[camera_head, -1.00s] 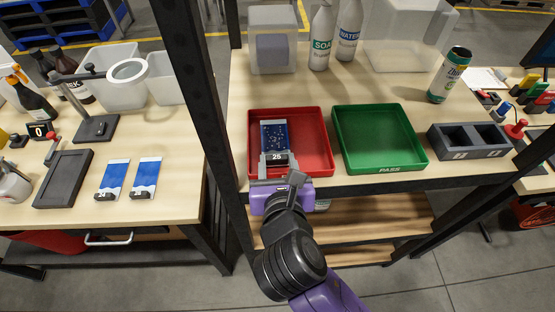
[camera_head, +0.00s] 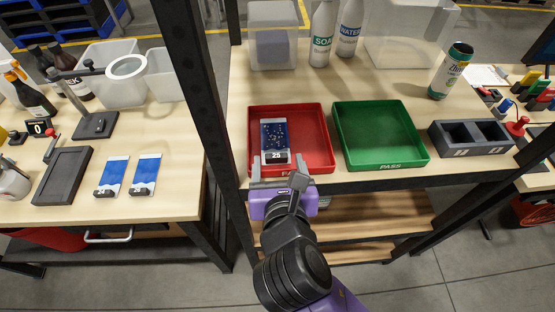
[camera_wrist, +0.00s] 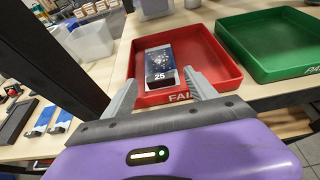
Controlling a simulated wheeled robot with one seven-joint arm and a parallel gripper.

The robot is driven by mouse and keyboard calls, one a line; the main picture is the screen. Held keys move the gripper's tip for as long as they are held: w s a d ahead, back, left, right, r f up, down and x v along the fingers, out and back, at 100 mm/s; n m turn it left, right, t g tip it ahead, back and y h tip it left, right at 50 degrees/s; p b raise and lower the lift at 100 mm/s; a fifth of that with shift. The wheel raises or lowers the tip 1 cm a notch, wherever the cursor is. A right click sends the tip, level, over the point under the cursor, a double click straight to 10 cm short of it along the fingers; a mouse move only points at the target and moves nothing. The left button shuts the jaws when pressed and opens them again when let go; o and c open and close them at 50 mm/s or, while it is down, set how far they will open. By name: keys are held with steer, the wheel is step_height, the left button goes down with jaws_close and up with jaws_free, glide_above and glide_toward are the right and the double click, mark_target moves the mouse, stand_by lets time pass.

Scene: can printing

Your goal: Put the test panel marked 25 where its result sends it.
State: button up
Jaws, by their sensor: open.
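The test panel marked 25 (camera_head: 274,137) lies in the red tray (camera_head: 318,120), toward its left side. It is blue with pale specks, with a black tag reading 25 at its near end. It also shows in the wrist view (camera_wrist: 161,62), inside the red tray marked FAIL (camera_wrist: 215,70). My gripper (camera_head: 284,182) is at the tray's front edge, open and empty, with its fingers apart on the near side of the panel. The green tray marked PASS (camera_head: 420,158) stands to the right and is empty.
Two more blue panels (camera_head: 113,174) (camera_head: 146,173) lie on the left table beside a dark flat tray (camera_head: 64,178). A dark post (camera_head: 190,70) stands between the tables. A grey two-slot holder (camera_head: 470,150) is right of the green tray. Bottles (camera_head: 322,35) stand behind.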

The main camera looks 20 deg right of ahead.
steer(key=v, duration=1)
steer(key=shift+w+d, duration=0.1)
steer(key=s+d+f+m+y, duration=0.3)
steer(key=s+f+m+y, duration=0.2)
steer(key=s+f+m, duration=0.5)
steer(key=s+d+r+m+t, duration=0.1)
steer(key=s+m, duration=0.4)
steer(key=m, duration=0.6)
steer(key=s+d+r+m+t, duration=0.1)
steer(key=s+d+m, duration=0.3)
steer(key=m, duration=0.7)
steer(key=shift+s+d+r+h, duration=0.4)
steer(key=shift+d+r, duration=0.2)
steer(key=shift+r, duration=0.3)
step_height(320, 180, down, 3)
steer(key=b, duration=0.3)
steer(key=shift+f, duration=0.15)
